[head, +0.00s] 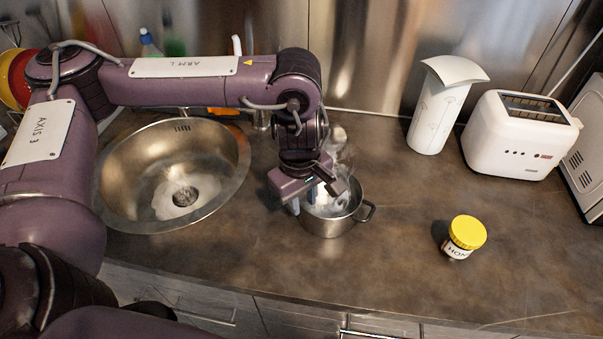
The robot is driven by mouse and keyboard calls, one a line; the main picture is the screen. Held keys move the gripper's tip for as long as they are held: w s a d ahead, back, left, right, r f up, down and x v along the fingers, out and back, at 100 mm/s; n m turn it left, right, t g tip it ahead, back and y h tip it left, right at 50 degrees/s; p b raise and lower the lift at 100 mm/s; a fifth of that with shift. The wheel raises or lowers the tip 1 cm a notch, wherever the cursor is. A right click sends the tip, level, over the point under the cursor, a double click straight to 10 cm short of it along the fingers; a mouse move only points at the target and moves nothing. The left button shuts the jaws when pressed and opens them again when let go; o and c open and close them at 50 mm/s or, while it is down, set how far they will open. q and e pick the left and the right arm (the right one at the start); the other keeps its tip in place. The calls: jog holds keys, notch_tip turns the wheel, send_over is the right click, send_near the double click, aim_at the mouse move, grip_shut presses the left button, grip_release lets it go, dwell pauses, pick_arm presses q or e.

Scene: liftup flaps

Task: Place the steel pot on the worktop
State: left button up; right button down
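The steel pot (333,226) stands upright on the dark worktop (390,262), right of the sink. Its side handle (367,211) points right. My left gripper (312,200) is over the pot's left rim, pointing down, with its fingers at or inside the rim. The wrist hides part of the pot's left and back. I cannot tell whether the fingers are closed on the rim. My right gripper is not in view.
A round sink (222,190) lies to the left. A honey jar (465,235) with a yellow lid stands to the right. A white paper towel holder (437,110) and a white toaster (515,140) stand at the back right. The worktop between pot and jar is clear.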

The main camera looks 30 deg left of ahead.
pick_arm(q)
notch_tip(320, 180, up, 9)
jog(key=p, duration=0.1)
jog(key=shift+s, duration=0.3)
jog(key=shift+a, duration=0.1)
dwell(0.3)
